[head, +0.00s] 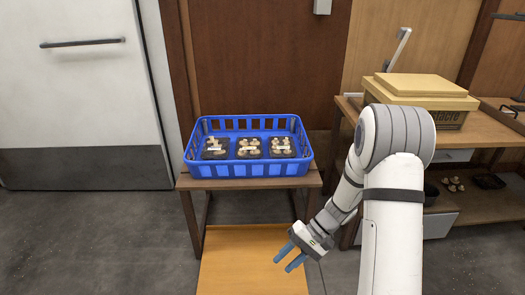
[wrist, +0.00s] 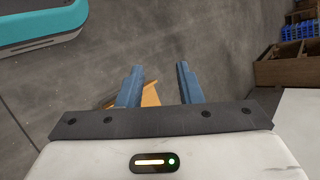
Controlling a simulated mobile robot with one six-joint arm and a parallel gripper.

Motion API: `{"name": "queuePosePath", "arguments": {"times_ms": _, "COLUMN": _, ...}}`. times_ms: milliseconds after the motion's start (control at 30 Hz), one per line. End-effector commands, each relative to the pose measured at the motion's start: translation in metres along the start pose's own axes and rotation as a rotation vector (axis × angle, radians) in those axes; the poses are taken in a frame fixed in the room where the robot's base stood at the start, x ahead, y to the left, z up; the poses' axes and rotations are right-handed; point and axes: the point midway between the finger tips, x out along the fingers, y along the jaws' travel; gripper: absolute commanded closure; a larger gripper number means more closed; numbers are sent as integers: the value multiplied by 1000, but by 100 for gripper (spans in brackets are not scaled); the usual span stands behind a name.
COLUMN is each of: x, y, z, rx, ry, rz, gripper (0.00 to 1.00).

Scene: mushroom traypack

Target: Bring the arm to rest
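My arm (head: 392,210) is white and grey and hangs bent at the right of the head view. My gripper (head: 290,261) points down and to the left, in front of the small table and above the floor area. Its two blue fingers are spread apart with nothing between them. In the wrist view the gripper (wrist: 158,88) also shows open and empty, with bare grey floor and a bit of orange-brown board behind the fingers.
A blue crate (head: 300,170) with several packed mushroom trays stands on a small wooden table (head: 312,181). A workbench (head: 490,130) with a lidded yellow box (head: 425,87) stands at the right. A white door (head: 80,85) is at the left. Floor is clear at front left.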

Motion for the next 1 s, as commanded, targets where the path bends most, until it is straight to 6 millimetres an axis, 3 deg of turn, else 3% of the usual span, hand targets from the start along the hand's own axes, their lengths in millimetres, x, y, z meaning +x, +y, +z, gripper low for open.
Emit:
{"name": "queuePosePath", "arguments": {"times_ms": 33, "x": -23, "y": -20, "z": 18, "rx": -19, "ry": 16, "rz": 45, "gripper": 68}}
{"name": "queuePosePath", "arguments": {"times_ms": 100, "x": -43, "y": -36, "z": 38, "rx": -34, "ry": 34, "rz": 109, "gripper": 68}}
{"name": "queuePosePath", "arguments": {"times_ms": 400, "x": -122, "y": -89, "z": 124, "rx": -95, "ry": 163, "rz": 371, "gripper": 68}}
{"name": "queuePosePath", "arguments": {"times_ms": 800, "x": -212, "y": -136, "z": 230, "rx": -161, "ry": 451, "rz": 663, "gripper": 68}}
{"name": "queuePosePath", "arguments": {"times_ms": 1000, "x": -236, "y": -144, "z": 261, "rx": -180, "ry": 570, "rz": 741, "gripper": 68}}
